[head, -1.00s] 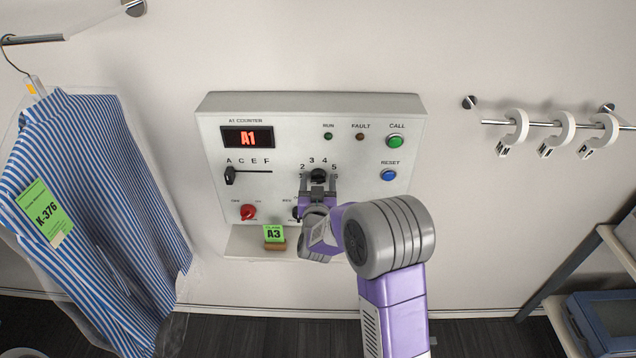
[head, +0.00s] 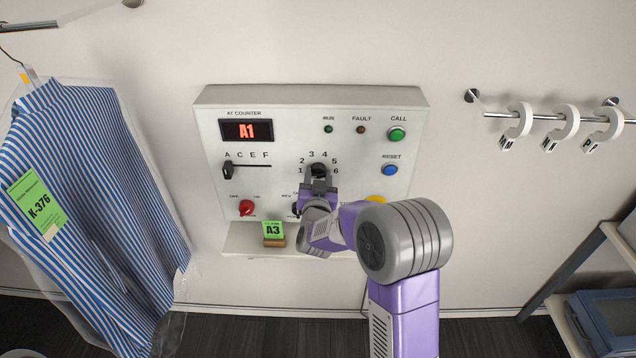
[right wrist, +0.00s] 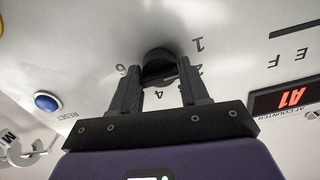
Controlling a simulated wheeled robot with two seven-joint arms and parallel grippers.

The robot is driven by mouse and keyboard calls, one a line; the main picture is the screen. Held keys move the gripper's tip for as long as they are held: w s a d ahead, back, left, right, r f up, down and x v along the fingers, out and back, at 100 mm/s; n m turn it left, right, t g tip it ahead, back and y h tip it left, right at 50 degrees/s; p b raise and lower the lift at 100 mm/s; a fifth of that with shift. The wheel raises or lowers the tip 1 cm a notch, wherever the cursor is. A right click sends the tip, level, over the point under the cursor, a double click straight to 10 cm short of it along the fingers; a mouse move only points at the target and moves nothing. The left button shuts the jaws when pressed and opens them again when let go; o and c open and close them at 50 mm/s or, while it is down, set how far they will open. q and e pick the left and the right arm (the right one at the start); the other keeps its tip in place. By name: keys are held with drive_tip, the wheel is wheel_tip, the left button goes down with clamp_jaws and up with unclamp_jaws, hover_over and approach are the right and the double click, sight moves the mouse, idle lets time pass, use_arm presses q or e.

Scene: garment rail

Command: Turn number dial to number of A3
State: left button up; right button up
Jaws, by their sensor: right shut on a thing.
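The number dial (head: 319,170) is a black knob on the white control panel (head: 290,112), ringed by printed numbers. My right gripper (head: 318,183) is shut on the dial, reaching it from below in the head view. In the right wrist view the two dark fingers (right wrist: 160,82) close around the black dial (right wrist: 158,60). The fingers cover part of the numbers, and the dial's pointer cannot be made out. The display (head: 247,131) reads A1 in red. A green card (head: 274,230) reading A3 stands in a holder on the ledge below. My left gripper is not in view.
A bagged striped shirt (head: 90,200) hangs at left. White hooks (head: 558,133) hang on a rail at right.

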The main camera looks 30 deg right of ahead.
drive_tip(key=shift+m+b, duration=7)
drive_tip(key=shift+b, duration=1)
drive_tip(key=o, duration=1)
drive_tip(key=v, duration=0.7)
drive_tip(key=shift+s+a, duration=0.15)
drive_tip(key=shift+s, duration=0.1)
